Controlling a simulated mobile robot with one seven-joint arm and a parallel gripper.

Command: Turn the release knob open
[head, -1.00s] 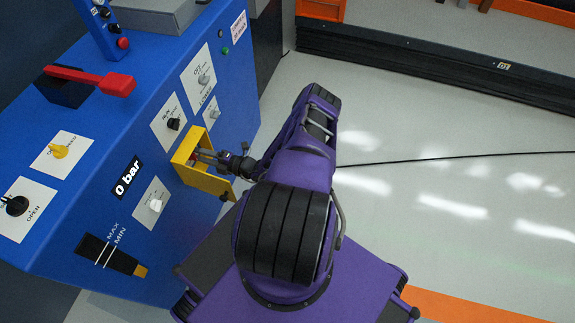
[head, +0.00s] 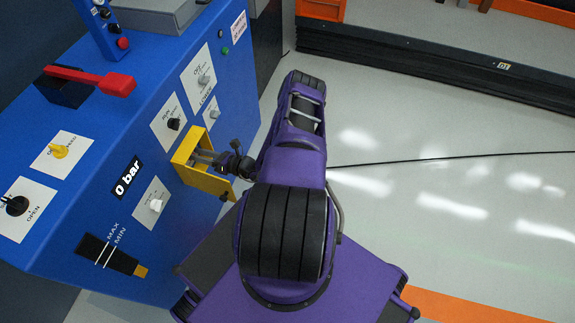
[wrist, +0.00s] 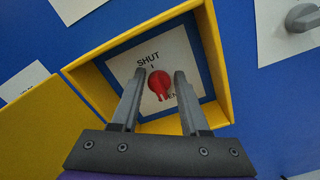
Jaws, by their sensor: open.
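The release knob (wrist: 159,85) is red and sits on a white plate inside a yellow box (wrist: 217,63) on the blue panel. In the wrist view "SHUT" is printed above the knob, and the lettering below it is partly hidden. My gripper (wrist: 159,78) is open, with one finger on each side of the knob; I cannot tell whether they touch it. In the head view my gripper (head: 202,156) reaches into the yellow box (head: 186,148), and the knob is hidden there. The box's yellow door (wrist: 42,125) stands open to the left in the wrist view.
The blue panel (head: 130,120) carries several other knobs, among them a yellow one (head: 58,151), a black one (head: 17,205) and a white one (head: 156,205). A red lever (head: 115,84) stands out from it. The box walls closely surround my fingers.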

